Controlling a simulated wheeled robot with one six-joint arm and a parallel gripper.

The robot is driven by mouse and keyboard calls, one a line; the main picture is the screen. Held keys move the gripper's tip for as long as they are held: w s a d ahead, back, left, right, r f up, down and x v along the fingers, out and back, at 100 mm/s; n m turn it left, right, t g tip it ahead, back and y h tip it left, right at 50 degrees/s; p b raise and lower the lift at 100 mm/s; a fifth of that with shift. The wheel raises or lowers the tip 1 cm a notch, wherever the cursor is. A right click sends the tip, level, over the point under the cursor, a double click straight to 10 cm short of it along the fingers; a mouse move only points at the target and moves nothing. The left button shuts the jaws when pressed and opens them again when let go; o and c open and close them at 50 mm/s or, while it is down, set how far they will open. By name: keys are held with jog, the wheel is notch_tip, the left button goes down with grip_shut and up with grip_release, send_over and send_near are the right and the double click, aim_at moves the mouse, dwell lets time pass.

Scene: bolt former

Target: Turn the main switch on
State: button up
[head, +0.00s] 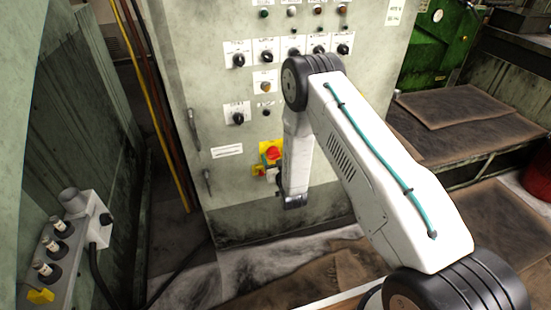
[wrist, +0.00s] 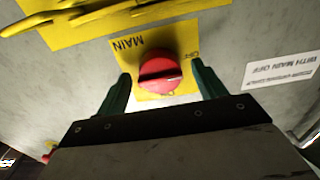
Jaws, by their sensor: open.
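The main switch is a red round knob (wrist: 160,74) with a bar-like grip across it, lying roughly level in the wrist view. It sits on a yellow plate marked MAIN (wrist: 125,45), which looks upside down there. Small lettering beside the knob is hard to read. My gripper (wrist: 161,71) is open, with one green finger on each side of the knob. I see no clear contact between fingers and knob.
The cabinet (head: 215,180) carries rows of black selector knobs and lamps above the switch. A white label (wrist: 283,70) is on the panel nearby. A control box with several knobs (head: 60,245) stands at left.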

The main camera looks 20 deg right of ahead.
jog(key=c, duration=1)
jog(key=shift+o, duration=0.2)
jog(key=shift+m, duration=0.3)
jog(key=m, duration=0.3)
jog(key=shift+m, duration=0.3)
jog(key=m, duration=0.4)
jog(key=shift+m, duration=0.3)
jog(key=m, duration=0.4)
jog(key=shift+m, duration=2.5)
